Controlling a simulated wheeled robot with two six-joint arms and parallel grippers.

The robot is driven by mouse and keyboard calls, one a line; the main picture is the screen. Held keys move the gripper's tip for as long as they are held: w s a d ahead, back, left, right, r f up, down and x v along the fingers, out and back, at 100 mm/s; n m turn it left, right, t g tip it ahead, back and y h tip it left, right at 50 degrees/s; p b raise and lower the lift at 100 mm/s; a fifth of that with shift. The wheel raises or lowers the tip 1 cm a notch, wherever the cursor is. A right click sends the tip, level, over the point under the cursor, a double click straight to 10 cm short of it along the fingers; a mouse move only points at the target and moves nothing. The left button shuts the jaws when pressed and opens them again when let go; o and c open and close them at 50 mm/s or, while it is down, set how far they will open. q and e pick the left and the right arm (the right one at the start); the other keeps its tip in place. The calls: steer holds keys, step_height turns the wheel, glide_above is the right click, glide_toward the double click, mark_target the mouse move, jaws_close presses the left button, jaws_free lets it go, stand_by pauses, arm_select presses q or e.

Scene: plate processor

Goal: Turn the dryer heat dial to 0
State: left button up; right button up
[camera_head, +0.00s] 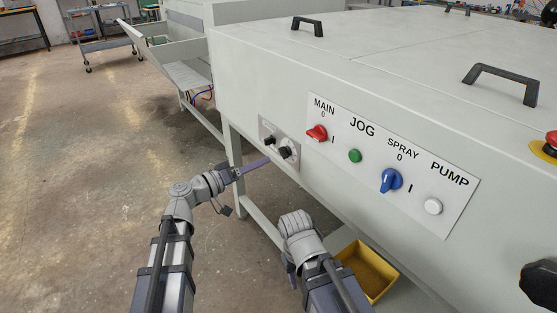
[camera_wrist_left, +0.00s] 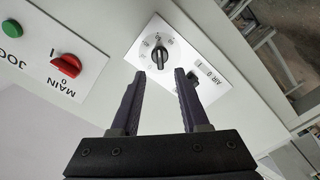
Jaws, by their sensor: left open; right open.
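The dryer heat dial (camera_head: 286,152) is a black knob on a small plate on the machine's front. In the left wrist view the dial (camera_wrist_left: 160,56) has a numbered scale around it, seen upside down; its exact setting is too small to tell. A black AIR switch (camera_head: 270,140) sits beside it and also shows in the wrist view (camera_wrist_left: 190,88). My left gripper (camera_head: 267,161) is open, its two fingers (camera_wrist_left: 160,71) pointing at the dial, apart from it with nothing between them. My right gripper (camera_head: 291,272) hangs low in front of the machine, mostly hidden by its wrist.
A larger panel right of the dial bears a red MAIN knob (camera_head: 317,133), a green JOG button (camera_head: 355,156), a blue SPRAY knob (camera_head: 391,180) and a white PUMP button (camera_head: 433,206). A yellow bin (camera_head: 372,279) is below. Open floor lies left.

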mark_target(281, 155)
arm_select(q)
steer(key=x, duration=0.7)
steer(key=shift+w+d, duration=0.1)
steer(key=shift+d, duration=0.05)
steer(key=shift+c, duration=0.2)
jaws_close()
